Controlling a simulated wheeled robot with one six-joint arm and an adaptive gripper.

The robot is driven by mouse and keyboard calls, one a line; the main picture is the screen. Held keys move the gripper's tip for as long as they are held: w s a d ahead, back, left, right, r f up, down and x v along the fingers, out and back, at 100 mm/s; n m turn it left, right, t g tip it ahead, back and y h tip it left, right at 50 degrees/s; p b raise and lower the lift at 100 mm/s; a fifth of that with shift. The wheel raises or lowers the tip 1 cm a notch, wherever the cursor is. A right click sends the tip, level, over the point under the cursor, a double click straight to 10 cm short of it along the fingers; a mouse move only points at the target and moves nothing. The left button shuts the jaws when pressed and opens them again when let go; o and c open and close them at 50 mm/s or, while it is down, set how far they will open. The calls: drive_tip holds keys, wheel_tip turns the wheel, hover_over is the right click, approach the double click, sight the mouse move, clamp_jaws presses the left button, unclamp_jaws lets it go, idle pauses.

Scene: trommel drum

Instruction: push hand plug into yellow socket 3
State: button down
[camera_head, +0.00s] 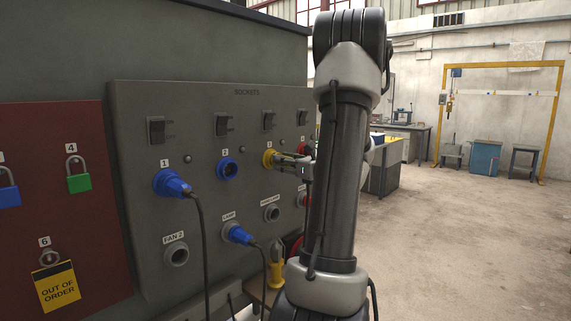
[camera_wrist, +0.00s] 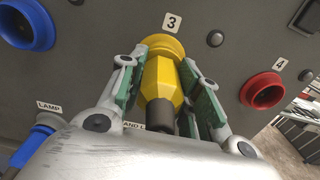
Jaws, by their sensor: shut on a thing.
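The yellow hand plug (camera_wrist: 163,85) is between my gripper's fingers (camera_wrist: 160,66) in the wrist view, its dark rear end toward the camera. My gripper is shut on it. The plug's front meets the yellow ring of socket 3 (camera_wrist: 165,41), under the label 3. The plug lines up roughly with the ring; how deep it sits cannot be told. In the head view, socket 3 (camera_head: 267,159) is on the grey panel, with my gripper (camera_head: 287,162) right at it. My arm hides part of the panel's right side.
Blue socket 2 (camera_head: 227,168) is empty; a blue plug (camera_head: 172,183) with a cable is at socket 1. Another blue plug (camera_head: 237,234) sits at the LAMP holder. Red socket 4 (camera_wrist: 263,91) is right of socket 3. Open floor (camera_head: 455,245) lies to the right.

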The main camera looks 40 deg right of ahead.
drive_tip(key=shift+w, duration=0.1)
drive_tip(key=c, duration=0.9)
unclamp_jaws()
drive_tip(key=shift+c, duration=0.2)
drive_tip(key=s, duration=1.2)
drive_tip(key=shift+d, duration=0.45)
